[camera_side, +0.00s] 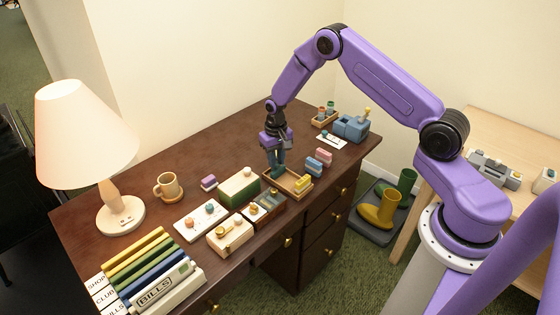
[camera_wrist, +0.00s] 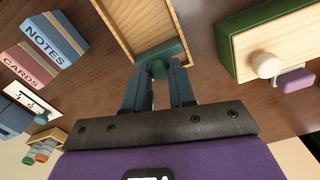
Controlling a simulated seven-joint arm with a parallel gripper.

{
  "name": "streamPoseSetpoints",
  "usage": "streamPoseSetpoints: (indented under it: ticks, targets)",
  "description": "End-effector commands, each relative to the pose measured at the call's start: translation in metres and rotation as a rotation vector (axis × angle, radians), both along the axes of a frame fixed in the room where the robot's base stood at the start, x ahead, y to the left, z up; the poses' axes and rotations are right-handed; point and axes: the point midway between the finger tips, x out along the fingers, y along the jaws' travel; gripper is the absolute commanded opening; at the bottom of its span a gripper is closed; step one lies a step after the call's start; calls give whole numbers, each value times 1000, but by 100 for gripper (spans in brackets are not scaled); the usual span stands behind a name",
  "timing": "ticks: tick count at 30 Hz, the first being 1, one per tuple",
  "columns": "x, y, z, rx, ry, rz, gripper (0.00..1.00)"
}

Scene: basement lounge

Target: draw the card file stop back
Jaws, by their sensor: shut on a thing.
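The card file is a shallow light-wood tray (camera_side: 283,188) on the dark desk. Yellow pieces (camera_side: 303,182) sit at its right end in the side view. The stop is a teal piece (camera_wrist: 163,50) at the near end of the tray (camera_wrist: 117,28) in the wrist view. My gripper (camera_wrist: 160,75) is shut on the stop, with one blue finger on each side of its lower part. In the side view my gripper (camera_side: 277,170) reaches down into the tray's left end, and its fingers hide most of the stop.
Blue NOTES (camera_wrist: 50,38) and pink CARDS (camera_wrist: 27,62) blocks stand on the other side. Small wooden boxes (camera_side: 230,234) lie in front. The lamp (camera_side: 120,213) is farther left.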

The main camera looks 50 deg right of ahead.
Motion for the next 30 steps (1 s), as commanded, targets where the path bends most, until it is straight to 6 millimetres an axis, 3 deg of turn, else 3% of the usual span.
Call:
streamPoseSetpoints:
  ticks: [6,17,18,19,30]
  targets:
    - [21,1,0,0,-2,0,0]
    - [23,0,0,0,-2,0,0]
    - [23,0,0,0,-2,0,38]
    - [23,0,0,0,-2,0,47]
    - [23,0,3,0,-2,0,50]
